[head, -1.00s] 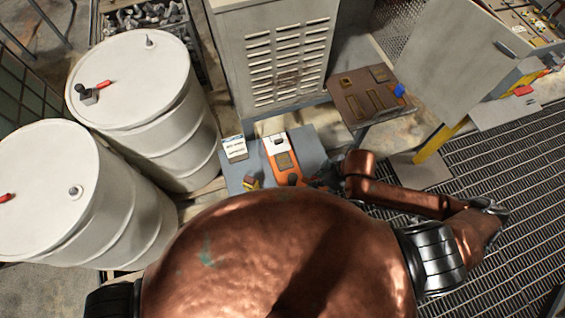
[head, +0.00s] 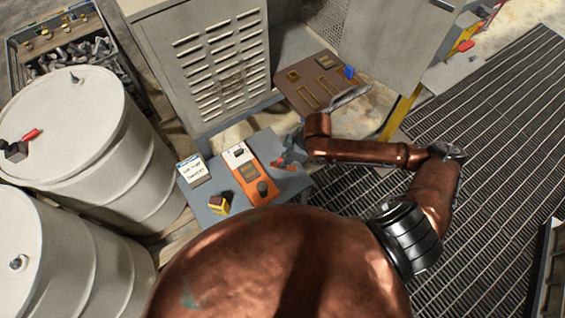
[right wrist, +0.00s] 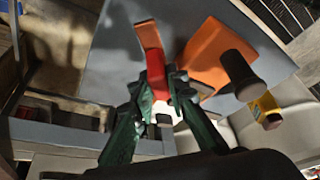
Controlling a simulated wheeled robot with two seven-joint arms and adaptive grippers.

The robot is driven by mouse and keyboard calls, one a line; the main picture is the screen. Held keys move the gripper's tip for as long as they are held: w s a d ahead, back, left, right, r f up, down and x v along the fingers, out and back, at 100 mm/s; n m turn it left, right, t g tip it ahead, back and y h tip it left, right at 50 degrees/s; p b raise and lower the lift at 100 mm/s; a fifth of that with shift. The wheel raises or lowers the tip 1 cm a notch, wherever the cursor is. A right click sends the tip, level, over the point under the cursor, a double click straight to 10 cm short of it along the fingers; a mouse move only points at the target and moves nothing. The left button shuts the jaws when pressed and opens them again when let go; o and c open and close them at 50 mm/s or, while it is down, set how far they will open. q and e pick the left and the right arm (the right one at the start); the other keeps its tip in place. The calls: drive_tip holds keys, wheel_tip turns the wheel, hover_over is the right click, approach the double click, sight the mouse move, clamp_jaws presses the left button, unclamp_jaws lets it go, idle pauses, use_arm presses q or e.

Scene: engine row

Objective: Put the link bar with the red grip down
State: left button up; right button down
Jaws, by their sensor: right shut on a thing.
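My right gripper (head: 288,156) is over the right side of the small blue-grey table (head: 198,208) in the head view. It is shut on the link bar with the red grip (head: 284,164). In the right wrist view, the red grip (right wrist: 151,52) sticks out beyond the dark green fingers (right wrist: 163,92). I cannot tell whether the bar touches the tabletop. My left gripper is not in view.
An orange and white device (head: 244,172) with a dark knob lies on the table, left of the gripper. A label card (head: 193,171) and a yellow block (head: 219,205) are further left. A brown slotted board (head: 318,84) stands behind. White drums (head: 70,110) are at left.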

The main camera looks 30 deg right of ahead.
sight(282, 159)
drive_tip(key=w+f, duration=0.2)
drive_tip(key=f, duration=0.1)
drive_tip(key=shift+w+d, duration=0.2)
drive_tip(key=shift+d, duration=0.2)
drive_tip(key=shift+w+f, duration=0.15)
drive_tip(key=shift+f, duration=1.5)
drive_tip(key=c, duration=1.9)
unclamp_jaws()
drive_tip(key=shift+f, duration=0.1)
drive_tip(key=v, duration=1.2)
drive_tip(key=shift+p, duration=0.3)
